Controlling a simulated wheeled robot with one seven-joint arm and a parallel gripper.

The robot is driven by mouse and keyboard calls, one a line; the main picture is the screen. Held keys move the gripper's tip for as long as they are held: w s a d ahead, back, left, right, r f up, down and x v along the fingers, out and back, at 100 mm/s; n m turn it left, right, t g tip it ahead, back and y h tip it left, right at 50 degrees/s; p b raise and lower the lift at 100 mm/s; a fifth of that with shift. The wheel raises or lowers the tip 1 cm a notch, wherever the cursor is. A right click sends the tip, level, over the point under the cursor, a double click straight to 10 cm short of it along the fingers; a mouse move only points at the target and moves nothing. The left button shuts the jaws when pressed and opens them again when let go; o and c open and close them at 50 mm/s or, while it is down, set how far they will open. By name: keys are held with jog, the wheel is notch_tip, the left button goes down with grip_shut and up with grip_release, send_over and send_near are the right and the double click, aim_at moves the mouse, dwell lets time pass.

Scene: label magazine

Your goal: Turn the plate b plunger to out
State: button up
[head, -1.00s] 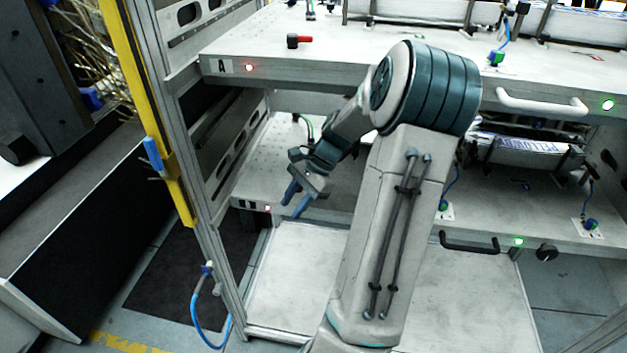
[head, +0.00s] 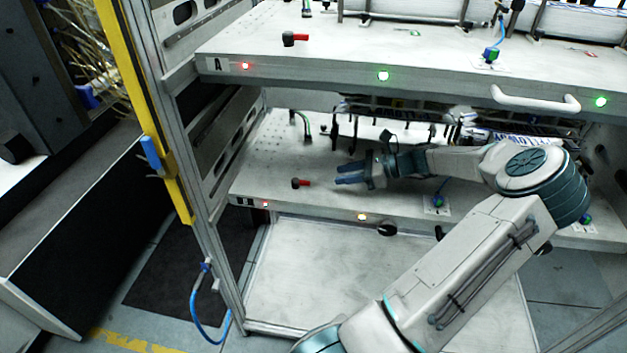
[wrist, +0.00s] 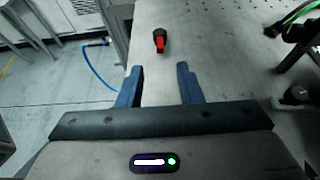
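Plate B (head: 330,200) is the lower shelf, with its label at the front left corner. Its plunger, a small black body with a red lever (head: 300,183), stands on the plate near the left end; the red lever points right, towards my gripper. In the wrist view the plunger (wrist: 159,43) sits ahead of and between the fingers, its red lever pointing back at me. My gripper (head: 337,174) is low over plate B, right of the plunger, fingers pointing left. In the wrist view my gripper (wrist: 159,68) is open and empty, apart from the lever.
Plate A (head: 330,60) is the shelf above, with a similar red lever (head: 294,39).

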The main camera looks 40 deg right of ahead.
aim_at(305, 181)
jog(key=x, duration=0.9)
jog(key=shift+w+a+f, duration=0.15)
jog(key=shift+a, duration=0.05)
grip_shut()
